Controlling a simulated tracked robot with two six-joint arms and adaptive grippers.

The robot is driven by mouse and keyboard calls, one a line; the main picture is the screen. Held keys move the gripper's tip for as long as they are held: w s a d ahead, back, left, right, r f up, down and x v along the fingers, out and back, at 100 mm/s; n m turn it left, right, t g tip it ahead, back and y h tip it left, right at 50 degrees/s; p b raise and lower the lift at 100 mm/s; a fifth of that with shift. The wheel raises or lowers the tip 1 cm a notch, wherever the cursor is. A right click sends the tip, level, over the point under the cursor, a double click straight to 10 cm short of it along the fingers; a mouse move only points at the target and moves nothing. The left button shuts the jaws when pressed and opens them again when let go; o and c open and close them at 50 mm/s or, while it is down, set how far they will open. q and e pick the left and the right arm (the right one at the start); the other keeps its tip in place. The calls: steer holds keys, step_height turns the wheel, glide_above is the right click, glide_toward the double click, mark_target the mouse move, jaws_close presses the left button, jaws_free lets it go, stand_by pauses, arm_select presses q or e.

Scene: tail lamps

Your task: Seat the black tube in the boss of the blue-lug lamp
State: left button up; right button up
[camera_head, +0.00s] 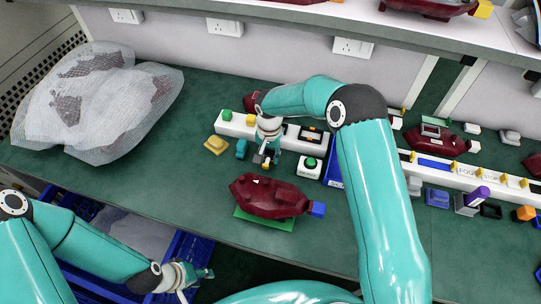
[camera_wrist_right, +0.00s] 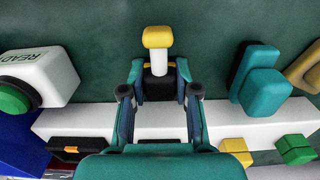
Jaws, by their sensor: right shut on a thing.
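The blue-lug lamp (camera_head: 268,196) is a dark red housing with a blue lug (camera_head: 317,208) at its right end. It lies on a green pad (camera_head: 248,218) at the bench's front edge. Its boss is too small to make out. My right gripper (camera_head: 264,158) is above and behind the lamp, apart from it. In the right wrist view it is shut on the black tube (camera_wrist_right: 158,86), a black piece with a white stem and yellow end pointing away from the palm. My left gripper (camera_head: 196,282) is low at the front, away from the lamp; its opening is unclear.
A white rail (camera_head: 237,125) with coloured pieces runs behind the lamp. A white box with a green button (camera_head: 309,167) stands right of my right gripper. A yellow piece (camera_head: 216,144) and a teal piece (camera_head: 242,148) lie left. Wrapped parts (camera_head: 95,105) fill the far left.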

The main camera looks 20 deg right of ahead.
mark_target(270, 153)
steer(key=shift+r, duration=0.1)
step_height(270, 153, up, 20)
steer(key=b, duration=0.1)
steer(key=shift+b, duration=0.4)
steer(key=o, duration=0.4)
jaws_close()
